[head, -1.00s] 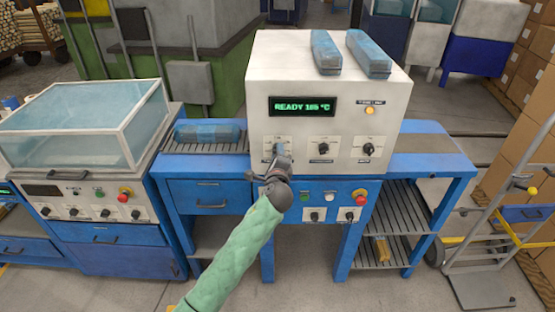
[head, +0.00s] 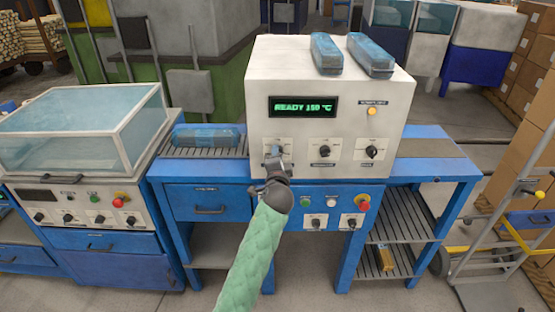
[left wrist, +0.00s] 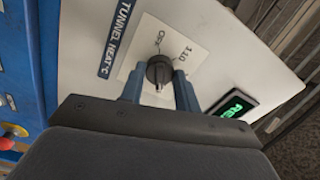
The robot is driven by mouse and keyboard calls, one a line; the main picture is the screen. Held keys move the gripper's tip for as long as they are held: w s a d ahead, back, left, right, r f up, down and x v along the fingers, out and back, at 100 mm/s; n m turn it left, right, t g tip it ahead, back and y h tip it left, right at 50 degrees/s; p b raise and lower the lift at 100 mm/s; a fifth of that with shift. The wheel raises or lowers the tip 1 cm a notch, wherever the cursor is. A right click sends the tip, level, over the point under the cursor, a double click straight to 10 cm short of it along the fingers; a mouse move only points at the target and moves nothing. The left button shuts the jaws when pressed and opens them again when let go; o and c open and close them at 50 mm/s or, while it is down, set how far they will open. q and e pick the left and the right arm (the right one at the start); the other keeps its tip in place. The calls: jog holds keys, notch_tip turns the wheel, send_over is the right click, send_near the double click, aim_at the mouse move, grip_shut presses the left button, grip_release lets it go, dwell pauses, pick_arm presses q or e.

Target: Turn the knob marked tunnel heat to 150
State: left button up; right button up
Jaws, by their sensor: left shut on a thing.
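The tunnel heat knob (left wrist: 158,72) is black and round, on a white plate marked OFF and 110, beside a blue TUNNEL HEAT °C label (left wrist: 112,38). Its white pointer line faces down toward my gripper in the left wrist view; the marks there are hidden. My left gripper (head: 273,157) is shut on the knob, one finger on each side, and mostly hides it in the head view. The green display (head: 303,107) on the white tunnel housing (head: 262,78) seems to read READY 150 °C; the last digit is slightly blurred. My right gripper is not in view.
Two other black knobs (head: 324,151) (head: 372,152) sit right of the gripped one. Below are a red button (head: 363,205) and more small knobs. Blue wrapped packs (head: 326,53) lie on top; another (head: 206,136) lies on the left conveyor.

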pick_arm(q)
jog(key=shift+f, duration=0.1)
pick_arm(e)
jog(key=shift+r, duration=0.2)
pick_arm(q)
jog(key=o, duration=1)
jog(key=shift+s+b, duration=1.1)
jog(key=shift+s, duration=2.8)
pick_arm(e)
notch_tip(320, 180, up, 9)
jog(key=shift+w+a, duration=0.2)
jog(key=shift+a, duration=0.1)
pick_arm(q)
jog(key=shift+n, duration=0.3)
